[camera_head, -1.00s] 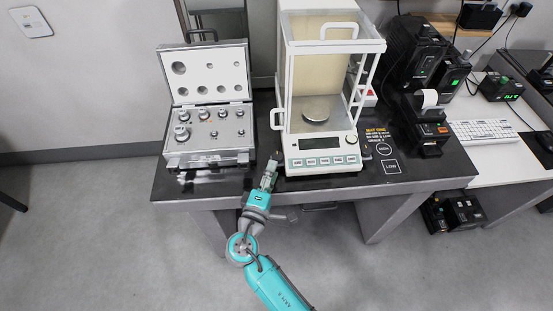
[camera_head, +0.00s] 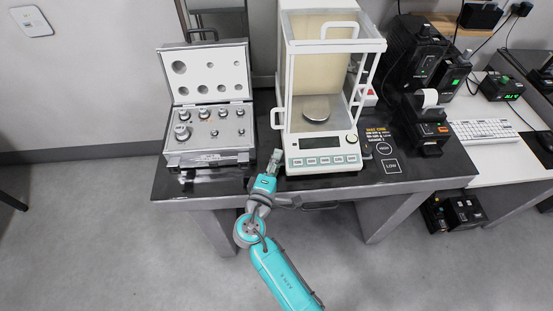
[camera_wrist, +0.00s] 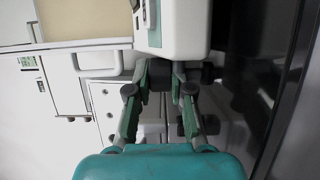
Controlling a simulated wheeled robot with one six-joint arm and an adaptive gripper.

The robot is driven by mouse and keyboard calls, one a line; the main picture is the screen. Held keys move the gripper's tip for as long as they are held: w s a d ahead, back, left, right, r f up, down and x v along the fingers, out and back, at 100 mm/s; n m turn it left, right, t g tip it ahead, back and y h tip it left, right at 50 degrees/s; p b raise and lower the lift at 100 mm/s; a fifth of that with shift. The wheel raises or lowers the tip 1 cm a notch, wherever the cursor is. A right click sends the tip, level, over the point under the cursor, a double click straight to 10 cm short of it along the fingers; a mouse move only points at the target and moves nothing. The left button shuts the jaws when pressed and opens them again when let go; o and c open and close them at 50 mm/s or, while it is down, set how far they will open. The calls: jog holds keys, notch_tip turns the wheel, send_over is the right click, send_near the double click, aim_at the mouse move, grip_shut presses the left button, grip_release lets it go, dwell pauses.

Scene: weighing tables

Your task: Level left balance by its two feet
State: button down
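The left balance (camera_head: 293,163) stands on the dark table, a white box with a glass draft shield, a round pan and a front row of keys. Its housing (camera_wrist: 186,30) fills the upper middle of the wrist view, turned sideways. My gripper (camera_head: 274,162) is low at the balance's front left corner. In the wrist view my gripper (camera_wrist: 161,72) has its two green-tipped fingers apart at the housing's lower edge, with a dark part between them. I cannot tell whether they touch it. The feet are hidden in the head view.
An open case of weights (camera_head: 243,158) stands close to the left of my gripper. A black printer (camera_head: 432,135) and dark units stand to the right. The table's front edge (camera_head: 400,187) runs below the balance. A keyboard (camera_head: 483,131) lies on the white table.

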jog(key=shift+d, duration=0.1)
jog(key=shift+d+n+y, duration=0.1)
jog(key=shift+n+y, duration=0.2)
jog(key=shift+y, duration=0.2)
jog(key=n+t+y, duration=0.1)
jog(key=n+y, duration=0.2)
jog(key=y, duration=0.1)
jog(key=shift+d+f+y, duration=0.1)
jog(key=shift+d+y, duration=0.05)
jog(key=shift+y, duration=0.25)
jog(key=shift+f+n+y, duration=0.1)
jog(key=shift+n+y, duration=0.8)
jog(key=shift+y, duration=0.2)
jog(key=shift+s+y, duration=0.1)
jog(key=shift+y, duration=0.2)
jog(key=c, duration=1)
grip_release()
jog(key=shift+c, duration=0.2)
jog(key=s+d, duration=0.1)
jog(key=s, duration=1.1)
